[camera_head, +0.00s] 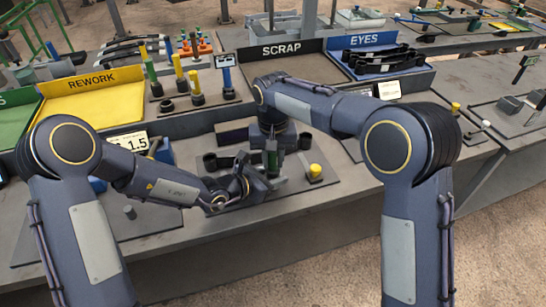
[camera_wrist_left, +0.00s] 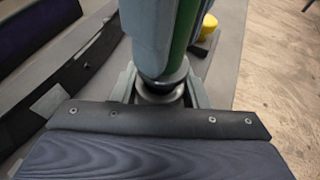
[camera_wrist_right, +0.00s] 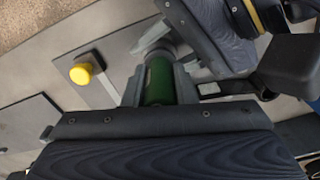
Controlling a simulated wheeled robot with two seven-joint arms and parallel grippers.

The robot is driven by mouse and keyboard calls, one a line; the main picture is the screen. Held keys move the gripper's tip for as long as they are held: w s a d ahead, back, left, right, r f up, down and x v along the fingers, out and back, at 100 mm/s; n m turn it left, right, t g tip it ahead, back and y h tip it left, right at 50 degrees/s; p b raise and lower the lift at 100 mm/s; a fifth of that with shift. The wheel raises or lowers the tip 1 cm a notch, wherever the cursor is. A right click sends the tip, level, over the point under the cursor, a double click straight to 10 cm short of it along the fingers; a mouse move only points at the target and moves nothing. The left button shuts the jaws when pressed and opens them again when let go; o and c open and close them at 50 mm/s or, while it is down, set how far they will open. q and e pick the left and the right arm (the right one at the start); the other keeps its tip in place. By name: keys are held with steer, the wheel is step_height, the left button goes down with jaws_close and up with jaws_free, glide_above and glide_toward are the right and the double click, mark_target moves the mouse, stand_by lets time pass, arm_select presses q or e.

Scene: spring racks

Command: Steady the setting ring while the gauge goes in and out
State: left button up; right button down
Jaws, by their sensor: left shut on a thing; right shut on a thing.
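My left gripper (camera_head: 246,184) is shut on the grey metal setting ring (camera_wrist_left: 160,93), which sits between its jaws in the left wrist view. My right gripper (camera_head: 272,150) is shut on the green handle of the gauge (camera_wrist_right: 158,82), directly above the ring. The gauge also shows in the head view (camera_head: 271,160), pointing down. In the left wrist view its dark lower end meets the ring's top; whether it is inside the bore, and how deep, I cannot tell. My arms hide much of the ring in the head view.
A yellow-knobbed piece (camera_head: 315,171) stands right of the grippers, on the grey mat. Behind are the yellow REWORK tray (camera_head: 92,108), the SCRAP bin (camera_head: 293,50) and the blue EYES tray (camera_head: 418,78). The front bench edge is clear.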

steer(key=shift+f, duration=0.9)
stand_by(1.1)
steer(key=shift+r, duration=3.15)
arm_select(q)
steer(key=o, duration=1.4)
